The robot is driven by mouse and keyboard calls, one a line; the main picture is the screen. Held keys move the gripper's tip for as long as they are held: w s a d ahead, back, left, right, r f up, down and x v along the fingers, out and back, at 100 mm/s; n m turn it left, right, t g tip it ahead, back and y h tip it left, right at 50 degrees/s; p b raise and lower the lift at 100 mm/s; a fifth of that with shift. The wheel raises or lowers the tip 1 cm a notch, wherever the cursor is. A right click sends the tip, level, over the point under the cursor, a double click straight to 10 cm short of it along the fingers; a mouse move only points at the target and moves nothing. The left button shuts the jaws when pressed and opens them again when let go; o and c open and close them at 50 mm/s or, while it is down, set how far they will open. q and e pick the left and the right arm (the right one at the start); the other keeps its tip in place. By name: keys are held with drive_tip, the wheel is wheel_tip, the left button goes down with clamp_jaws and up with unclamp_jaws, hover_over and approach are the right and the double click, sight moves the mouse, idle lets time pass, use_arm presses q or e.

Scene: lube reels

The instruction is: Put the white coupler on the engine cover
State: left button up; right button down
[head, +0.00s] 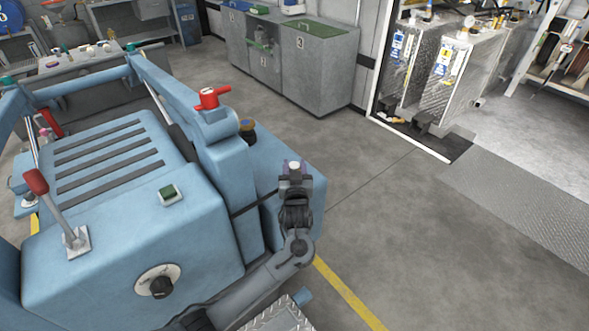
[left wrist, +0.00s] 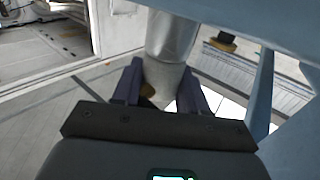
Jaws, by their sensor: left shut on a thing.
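The white coupler (head: 294,165) shows as a small pale top between the fingers of my left gripper (head: 293,174) in the head view. In the left wrist view it is a pale grey-white cylinder (left wrist: 171,40) held between the two purple fingers of that gripper (left wrist: 161,88). The gripper is shut on it, in front of the right end of the blue machine. The engine cover, the blue slotted top (head: 110,150) with dark slats, lies to the left, apart from the coupler. My right gripper is in neither view.
A red valve handle (head: 212,97) on a blue post and a dark cap with a yellowish top (head: 247,128) stand between gripper and cover. Floor to the right is clear.

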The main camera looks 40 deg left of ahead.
use_arm(q)
drive_tip(key=o, duration=1.2)
drive_tip(key=shift+o, duration=0.2)
